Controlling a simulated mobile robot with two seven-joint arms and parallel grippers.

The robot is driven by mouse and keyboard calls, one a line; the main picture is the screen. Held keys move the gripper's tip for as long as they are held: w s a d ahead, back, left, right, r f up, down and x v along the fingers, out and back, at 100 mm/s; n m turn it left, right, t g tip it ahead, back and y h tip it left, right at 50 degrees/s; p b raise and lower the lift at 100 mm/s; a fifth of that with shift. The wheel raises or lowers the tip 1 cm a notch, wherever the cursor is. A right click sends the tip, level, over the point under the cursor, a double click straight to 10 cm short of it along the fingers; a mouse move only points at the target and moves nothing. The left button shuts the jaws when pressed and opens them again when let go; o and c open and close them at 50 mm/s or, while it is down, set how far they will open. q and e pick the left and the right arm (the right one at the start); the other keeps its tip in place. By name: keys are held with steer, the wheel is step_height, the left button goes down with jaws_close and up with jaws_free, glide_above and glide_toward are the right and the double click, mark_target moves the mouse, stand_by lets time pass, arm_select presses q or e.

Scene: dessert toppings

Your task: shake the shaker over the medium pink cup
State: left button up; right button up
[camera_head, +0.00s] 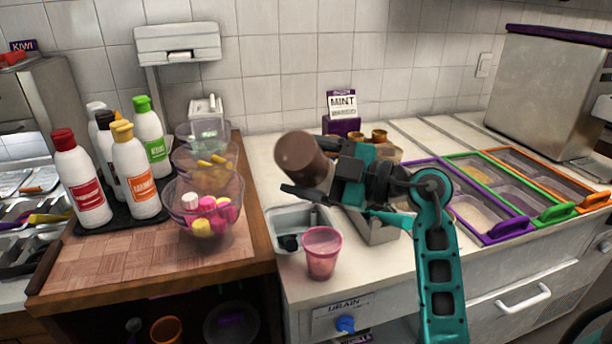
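A pink translucent cup (322,254) stands upright on the white counter near its front edge. A brown cylindrical shaker (301,159) is tilted in the air, above and slightly left of the cup. My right gripper (318,178), on the teal arm from the lower right, is at the shaker's right side with its dark fingers around it. My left gripper is not in view.
Glass bowls (203,205) and several sauce bottles (135,172) stand on the wooden board at left. Framed topping trays (495,229) lie at right.

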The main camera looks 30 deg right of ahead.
steer(key=shift+r, duration=1.25)
steer(key=shift+f+b, duration=1)
steer(key=shift+f, duration=2.55)
step_height(320, 180, up, 3)
steer(key=shift+f+p, duration=0.2)
steer(key=shift+p, duration=1)
steer(key=shift+r, duration=2.05)
